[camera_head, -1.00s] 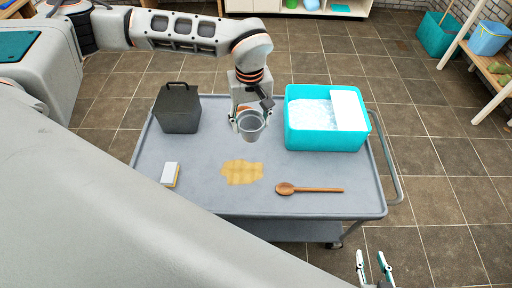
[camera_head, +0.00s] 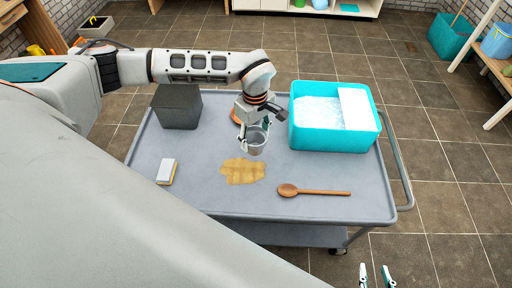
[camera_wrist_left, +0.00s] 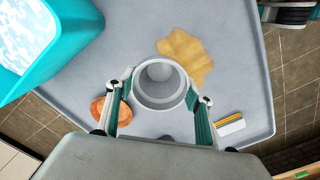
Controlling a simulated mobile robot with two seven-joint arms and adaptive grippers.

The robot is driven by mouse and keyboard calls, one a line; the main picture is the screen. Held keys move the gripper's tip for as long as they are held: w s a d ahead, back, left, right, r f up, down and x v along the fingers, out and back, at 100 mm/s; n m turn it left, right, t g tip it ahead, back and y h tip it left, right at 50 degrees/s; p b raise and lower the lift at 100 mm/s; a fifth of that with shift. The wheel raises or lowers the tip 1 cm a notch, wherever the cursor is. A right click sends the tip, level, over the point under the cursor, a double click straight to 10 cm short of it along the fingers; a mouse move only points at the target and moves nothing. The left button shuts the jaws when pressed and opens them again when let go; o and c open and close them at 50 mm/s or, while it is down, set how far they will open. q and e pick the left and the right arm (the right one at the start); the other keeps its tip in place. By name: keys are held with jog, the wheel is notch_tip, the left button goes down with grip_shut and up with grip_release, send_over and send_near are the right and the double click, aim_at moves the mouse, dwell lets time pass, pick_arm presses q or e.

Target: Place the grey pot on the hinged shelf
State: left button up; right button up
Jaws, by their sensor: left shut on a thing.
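The small grey pot (camera_head: 257,146) is in my left gripper (camera_head: 256,137), above the middle of a grey cart. In the left wrist view the open-topped pot (camera_wrist_left: 160,88) sits between the two fingers (camera_wrist_left: 160,100), which are shut on it from both sides. Whether its base touches the cart top is unclear. My right gripper (camera_head: 376,274) is at the bottom edge of the head view, its two fingertips apart and nothing between them. Wooden furniture (camera_head: 42,28) shows at the upper left; I cannot tell whether it includes the hinged shelf.
An orange-brown object (camera_wrist_left: 107,108) lies close beside the gripper. Tiled floor surrounds the cart.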

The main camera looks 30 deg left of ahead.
aim_at(255, 143)
pick_arm(q)
jog(key=shift+f+b, duration=0.45)
jog(key=shift+f, duration=2.45)
jog(key=shift+f, duration=0.15)
jog(key=o, duration=1.2)
